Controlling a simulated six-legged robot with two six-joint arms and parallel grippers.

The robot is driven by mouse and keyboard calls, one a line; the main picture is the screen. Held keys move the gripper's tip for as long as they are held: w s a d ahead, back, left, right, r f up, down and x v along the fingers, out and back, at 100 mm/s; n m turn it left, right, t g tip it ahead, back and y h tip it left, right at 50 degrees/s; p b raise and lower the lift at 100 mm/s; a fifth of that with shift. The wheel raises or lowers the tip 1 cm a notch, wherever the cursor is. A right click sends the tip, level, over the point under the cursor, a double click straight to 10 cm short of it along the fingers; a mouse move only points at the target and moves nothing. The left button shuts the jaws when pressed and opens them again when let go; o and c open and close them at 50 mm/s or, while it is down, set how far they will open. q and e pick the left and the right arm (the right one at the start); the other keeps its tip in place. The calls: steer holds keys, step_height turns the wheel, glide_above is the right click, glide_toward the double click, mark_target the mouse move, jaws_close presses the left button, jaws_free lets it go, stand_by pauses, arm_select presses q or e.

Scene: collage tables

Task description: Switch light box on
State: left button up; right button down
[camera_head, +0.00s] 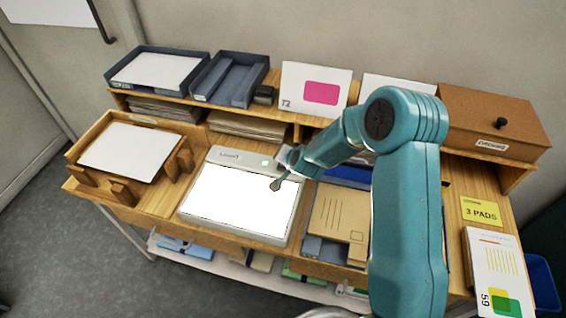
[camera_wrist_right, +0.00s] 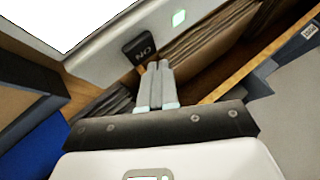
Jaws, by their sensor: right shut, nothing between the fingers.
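The light box (camera_head: 232,157) lies flat on the wooden table, left of the middle in the head view. Its panel is bright white, and a small green light (camera_head: 265,163) shows on its top strip. In the right wrist view the green light (camera_wrist_right: 179,18) shows again, with a dark switch (camera_wrist_right: 140,48) marked ON at the box's edge. My right gripper (camera_wrist_right: 158,67) is shut and empty, its fingertips right by the switch; I cannot tell if they touch it. In the head view my right arm reaches the box's upper right corner. My left gripper is out of view.
A wooden tray (camera_head: 84,179) with paper stands left of the light box. Brown envelopes (camera_head: 338,217) lie to its right. Dark blue trays (camera_head: 116,83), a pink-marked card (camera_head: 288,88) and a brown drawer box (camera_head: 515,124) stand on the raised shelf behind.

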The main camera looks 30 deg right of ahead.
step_height(320, 180, up, 6)
steer(key=p, duration=0.4)
steer(key=shift+p, duration=0.4)
steer(key=shift+f, duration=0.1)
stand_by(0.3)
